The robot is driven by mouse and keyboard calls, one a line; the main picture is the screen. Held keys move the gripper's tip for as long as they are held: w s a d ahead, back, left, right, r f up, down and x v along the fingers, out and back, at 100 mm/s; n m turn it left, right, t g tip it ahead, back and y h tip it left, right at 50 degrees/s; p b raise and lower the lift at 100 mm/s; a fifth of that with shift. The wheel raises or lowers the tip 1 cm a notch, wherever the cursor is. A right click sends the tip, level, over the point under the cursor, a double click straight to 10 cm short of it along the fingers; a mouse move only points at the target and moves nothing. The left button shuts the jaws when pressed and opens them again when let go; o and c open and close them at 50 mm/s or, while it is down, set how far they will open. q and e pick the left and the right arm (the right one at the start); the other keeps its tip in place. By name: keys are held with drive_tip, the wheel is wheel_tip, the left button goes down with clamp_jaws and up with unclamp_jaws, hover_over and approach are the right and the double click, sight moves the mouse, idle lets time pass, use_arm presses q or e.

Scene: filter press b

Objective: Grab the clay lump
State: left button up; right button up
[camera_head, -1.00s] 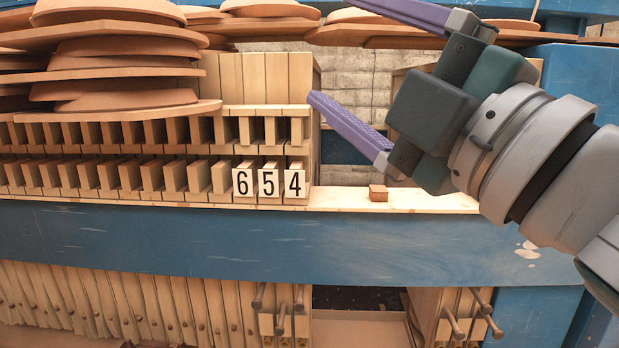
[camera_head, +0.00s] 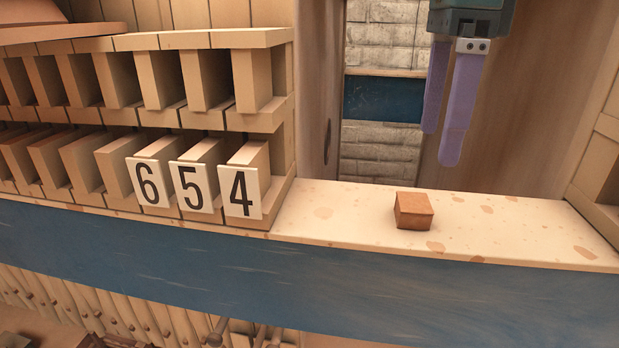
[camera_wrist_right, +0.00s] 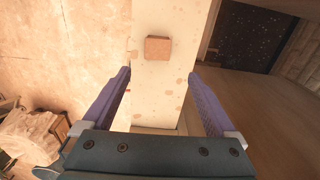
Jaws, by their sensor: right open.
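The clay lump (camera_head: 413,211) is a small reddish-brown block. It sits on a pale, speckled wooden ledge (camera_head: 330,213), to the right of the numbered wooden blocks. My right gripper (camera_head: 440,150) has purple fingers pointing down, above and a little to the right of the lump, not touching it. In the right wrist view the lump (camera_wrist_right: 158,49) lies ahead of the fingertips, roughly between their lines, and the right gripper (camera_wrist_right: 160,72) is open and empty. My left gripper is in neither current view.
A rack of wooden blocks with number plates 6, 5 and 4 (camera_head: 240,193) stands left of the lump. A blue beam (camera_head: 300,285) runs below the ledge. A wooden upright (camera_head: 320,90) stands behind. The ledge around the lump is bare.

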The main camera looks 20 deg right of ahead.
sight(422, 202)
drive_tip(key=f+b, duration=0.1)
drive_tip(key=f, duration=0.1)
drive_tip(key=f+b, duration=0.1)
drive_tip(key=f, duration=0.1)
drive_tip(key=shift+s+a, duration=0.15)
drive_tip(key=shift+a, duration=0.05)
wheel_tip(422, 202, down, 5)
drive_tip(key=b, duration=0.3)
drive_tip(key=shift+a+r, duration=0.1)
drive_tip(key=shift+r, duration=0.1)
clamp_jaws()
drive_tip(key=shift+r, duration=0.1)
